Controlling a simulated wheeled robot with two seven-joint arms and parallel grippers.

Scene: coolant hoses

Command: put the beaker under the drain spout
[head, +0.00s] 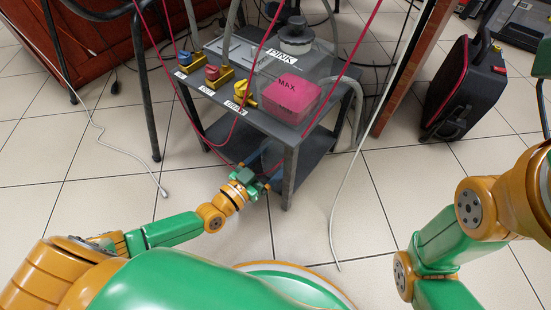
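The drain valve (245,94) is yellow and sits at the cart top's front edge, above a white label that seems to read DRAIN. Its spout opening is too small to make out. A faint, clear bluish shape (264,157), possibly the beaker, shows under the cart top just beyond my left gripper. My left gripper (250,180) is low in front of the cart, near the lower shelf's front edge. I cannot tell whether its fingers are open or touch the clear shape. My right gripper is out of view; only my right arm's links show.
The grey cart (215,105) carries a pink-filled tank (291,98) marked MAX, a blue valve (184,58) and a red valve (212,72). Red hoses (157,60) hang in front. A white cable (333,215) lies right. A black case (465,85) stands right. Floor tiles in front are mostly clear.

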